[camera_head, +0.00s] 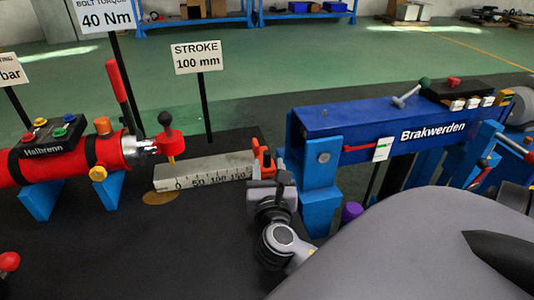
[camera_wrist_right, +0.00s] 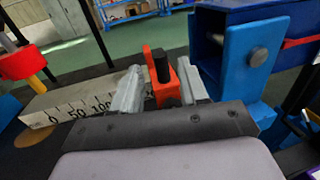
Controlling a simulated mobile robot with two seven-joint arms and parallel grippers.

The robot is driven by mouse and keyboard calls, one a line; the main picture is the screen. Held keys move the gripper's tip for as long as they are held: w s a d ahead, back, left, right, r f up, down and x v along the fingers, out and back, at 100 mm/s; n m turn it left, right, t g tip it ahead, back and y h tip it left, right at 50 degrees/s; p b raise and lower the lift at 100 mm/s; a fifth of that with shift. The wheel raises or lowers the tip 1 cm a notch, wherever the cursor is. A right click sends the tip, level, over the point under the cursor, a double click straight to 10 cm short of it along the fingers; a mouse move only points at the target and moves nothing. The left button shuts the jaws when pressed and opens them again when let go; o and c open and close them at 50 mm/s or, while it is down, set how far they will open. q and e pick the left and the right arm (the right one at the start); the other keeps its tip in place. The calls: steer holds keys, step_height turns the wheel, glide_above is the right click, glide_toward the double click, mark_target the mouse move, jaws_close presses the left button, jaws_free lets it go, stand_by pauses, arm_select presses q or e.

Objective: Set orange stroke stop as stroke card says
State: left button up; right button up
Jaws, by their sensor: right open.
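The stroke card (camera_head: 198,57) reads "STROKE 100 mm" on a black post behind the scale. The grey scale bar (camera_head: 205,172) is marked 0, 50, 100 and 150. The orange stroke stop (camera_head: 263,157) sits at the bar's right end, just beyond the 150 mark; in the right wrist view the stop (camera_wrist_right: 163,84) has a black knob. My right gripper (camera_head: 265,182) is at the stop. In the right wrist view this gripper (camera_wrist_right: 160,92) is open, with one finger on each side of the stop. I cannot tell whether they touch it. My left gripper is not in view.
A red cylinder (camera_head: 70,150) on blue supports stands left of the scale. A red piece with a black knob (camera_head: 170,140) stands near the 0 end. The blue Brakwerden beam (camera_head: 390,120) on blue legs stands close to my right gripper's right side.

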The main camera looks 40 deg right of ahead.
mark_target(267, 157)
steer(key=shift+x, duration=2.75)
jaws_close()
